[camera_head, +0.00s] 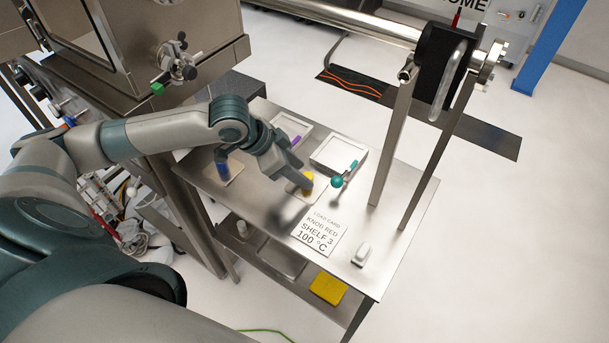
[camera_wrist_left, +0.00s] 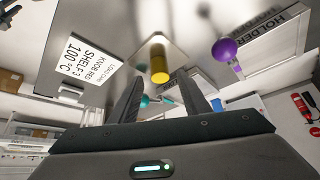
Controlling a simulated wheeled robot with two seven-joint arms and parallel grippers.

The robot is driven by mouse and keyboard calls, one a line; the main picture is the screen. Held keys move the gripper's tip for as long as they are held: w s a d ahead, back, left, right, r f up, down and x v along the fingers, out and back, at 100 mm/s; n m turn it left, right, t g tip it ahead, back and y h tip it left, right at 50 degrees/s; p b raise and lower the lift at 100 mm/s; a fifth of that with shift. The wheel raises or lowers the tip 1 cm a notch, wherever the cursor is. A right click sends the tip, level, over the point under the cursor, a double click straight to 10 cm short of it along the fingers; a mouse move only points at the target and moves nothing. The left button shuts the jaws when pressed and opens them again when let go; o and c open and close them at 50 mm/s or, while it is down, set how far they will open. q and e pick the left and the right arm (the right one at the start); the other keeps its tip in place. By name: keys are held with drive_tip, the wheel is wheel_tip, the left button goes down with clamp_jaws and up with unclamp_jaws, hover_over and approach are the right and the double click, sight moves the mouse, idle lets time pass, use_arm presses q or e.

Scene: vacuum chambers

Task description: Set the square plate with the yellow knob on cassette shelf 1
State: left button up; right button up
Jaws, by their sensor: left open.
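The yellow knob (camera_head: 307,180) stands on a small square plate (camera_head: 291,189) on the steel table, partly hidden by my left gripper (camera_head: 296,174). My left gripper is open just above and beside the knob. In the left wrist view the yellow knob (camera_wrist_left: 159,62) shows ahead of the gap between the two fingers (camera_wrist_left: 158,80), with nothing held. Whether a finger touches it I cannot tell. Cassette shelf 1 is not identifiable. My right gripper is not in view.
A blue knob (camera_head: 222,166), purple knob (camera_head: 296,141) and teal knob (camera_head: 337,182) stand close around. A load card (camera_head: 319,232) on the table reads knob red, shelf 3, 100 °C. A steel chamber (camera_head: 140,45) stands upper left; metal posts (camera_head: 392,140) rise at the right.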

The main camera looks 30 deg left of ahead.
use_arm(q)
drive_tip(key=b+v, duration=0.1)
drive_tip(key=v, duration=0.7)
drive_tip(key=shift+r, duration=0.3)
drive_tip(key=shift+s+a, duration=0.1)
drive_tip(key=shift+s, duration=0.1)
